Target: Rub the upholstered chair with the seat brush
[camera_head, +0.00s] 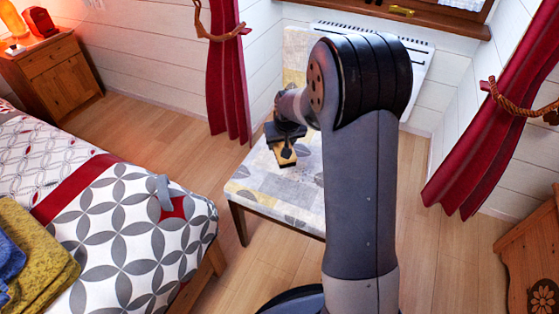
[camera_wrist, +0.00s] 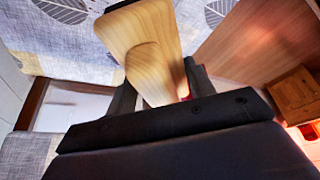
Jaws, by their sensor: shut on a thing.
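The upholstered chair (camera_head: 295,196) has pale fabric with grey leaf and yellow patches and stands under the window, partly hidden by my arm. Its fabric also fills the top left of the wrist view (camera_wrist: 45,35). The seat brush (camera_head: 286,156) has a light wooden body and shows close up in the wrist view (camera_wrist: 142,32). My gripper (camera_head: 285,140) is shut on the brush, with a finger on each side of its wooden grip in the wrist view (camera_wrist: 157,88). The brush is over the seat; its underside is hidden, so I cannot tell whether it touches the fabric.
A bed (camera_head: 130,225) with a patterned cover stands at the left, with folded towels (camera_head: 35,250) and a small grey-blue object (camera_head: 164,192) on it. Red curtains (camera_head: 228,80) and a white radiator (camera_head: 415,75) are behind the chair. Floor (camera_head: 160,125) is free between bed and chair.

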